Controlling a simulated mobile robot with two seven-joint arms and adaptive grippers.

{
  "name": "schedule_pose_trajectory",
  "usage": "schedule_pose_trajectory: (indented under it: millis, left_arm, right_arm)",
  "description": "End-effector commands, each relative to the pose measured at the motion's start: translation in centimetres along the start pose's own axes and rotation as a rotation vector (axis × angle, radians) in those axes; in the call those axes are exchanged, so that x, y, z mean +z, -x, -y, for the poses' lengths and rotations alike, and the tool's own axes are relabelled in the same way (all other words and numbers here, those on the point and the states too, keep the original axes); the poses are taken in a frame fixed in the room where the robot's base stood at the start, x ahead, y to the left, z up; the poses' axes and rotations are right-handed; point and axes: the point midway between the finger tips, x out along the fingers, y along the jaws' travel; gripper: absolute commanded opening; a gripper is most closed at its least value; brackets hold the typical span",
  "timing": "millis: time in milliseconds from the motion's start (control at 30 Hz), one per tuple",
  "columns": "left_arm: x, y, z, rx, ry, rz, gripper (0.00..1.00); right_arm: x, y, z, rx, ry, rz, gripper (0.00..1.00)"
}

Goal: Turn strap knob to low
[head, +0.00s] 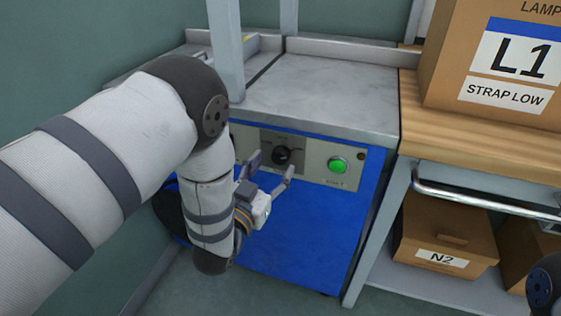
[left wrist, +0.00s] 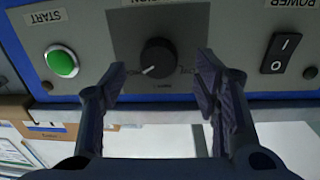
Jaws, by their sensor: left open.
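The black strap knob (head: 283,155) sits on a grey plate on the front panel of the blue strapping machine. In the left wrist view, which is upside down, the knob (left wrist: 158,56) has a white pointer mark aimed at the picture's lower left. My left gripper (head: 272,167) is open in front of the panel. In the left wrist view its fingers (left wrist: 160,78) stand to either side of the knob, with clear gaps and no visible contact. My right gripper is out of view.
A lit green START button (head: 338,164) is right of the knob; a black POWER switch (left wrist: 281,52) is on its other side. A wooden bench (head: 480,135) with a metal rail and an L1 "STRAP LOW" box (head: 490,60) stands to the right. An N2 box (head: 440,240) sits below.

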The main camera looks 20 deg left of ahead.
Motion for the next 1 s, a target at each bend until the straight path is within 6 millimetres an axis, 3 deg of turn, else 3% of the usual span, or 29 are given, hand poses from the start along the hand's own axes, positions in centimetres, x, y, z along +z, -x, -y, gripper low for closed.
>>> schedule_pose_trajectory:
  millis: [200,467,700,1000]
  left_arm:
    - [0.1,-2.9,0.0,0.000,0.000,0.001,0.56]
    - [0.0,-3.1,0.0,0.000,0.000,0.002,0.56]
    - [0.1,-3.1,0.0,0.000,0.000,0.003,0.07]
    - [0.1,-3.1,0.0,-0.001,0.025,0.001,0.07]
  right_arm:
    - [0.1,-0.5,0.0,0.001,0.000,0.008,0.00]
    - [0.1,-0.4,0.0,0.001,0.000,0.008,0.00]
    - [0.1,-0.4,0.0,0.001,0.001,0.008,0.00]
    - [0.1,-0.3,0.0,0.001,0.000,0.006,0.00]
